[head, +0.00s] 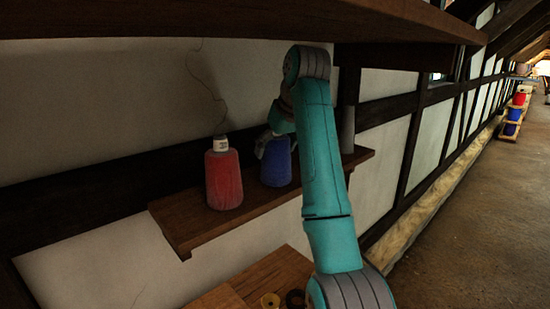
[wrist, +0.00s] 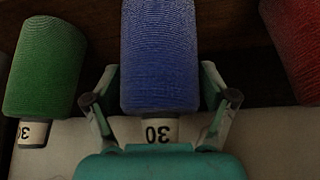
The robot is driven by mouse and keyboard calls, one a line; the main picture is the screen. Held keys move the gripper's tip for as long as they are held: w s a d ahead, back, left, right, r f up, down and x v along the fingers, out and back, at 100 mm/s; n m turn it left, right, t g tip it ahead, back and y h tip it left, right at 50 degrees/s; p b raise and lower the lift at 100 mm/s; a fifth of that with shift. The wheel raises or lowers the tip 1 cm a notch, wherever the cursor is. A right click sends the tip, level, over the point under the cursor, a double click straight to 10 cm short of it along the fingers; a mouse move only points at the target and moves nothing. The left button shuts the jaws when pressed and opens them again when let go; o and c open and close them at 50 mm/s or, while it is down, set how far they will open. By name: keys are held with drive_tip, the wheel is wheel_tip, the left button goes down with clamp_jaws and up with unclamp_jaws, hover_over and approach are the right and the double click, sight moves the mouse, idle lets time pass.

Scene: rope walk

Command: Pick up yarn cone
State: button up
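The shelf holds yarn cones. A blue yarn cone (head: 276,165) stands upright on it, partly hidden by my gripper (head: 272,141). In the wrist view the blue cone (wrist: 160,55) is centred, its white tip marked 30 towards my palm. My gripper (wrist: 160,80) has one finger on each side of the cone, very close to its surface. The fingers look spread, and I see no clear contact. A red yarn cone (head: 223,178) stands left of the blue one. A green yarn cone (wrist: 45,65) shows at the left of the wrist view.
The wooden shelf (head: 180,222) runs along the timber-framed wall. A grey cone-shaped thing (head: 347,130) stands on it right of my arm. A wooden board (head: 400,20) overhangs above. Small rings (head: 270,300) lie on a lower wooden surface. The floor (head: 480,200) at the right is open.

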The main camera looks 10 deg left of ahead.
drive_tip(key=c, duration=0.6)
drive_tip(key=shift+c, duration=0.2)
drive_tip(key=shift+r, duration=0.2)
drive_tip(key=shift+r, duration=0.5)
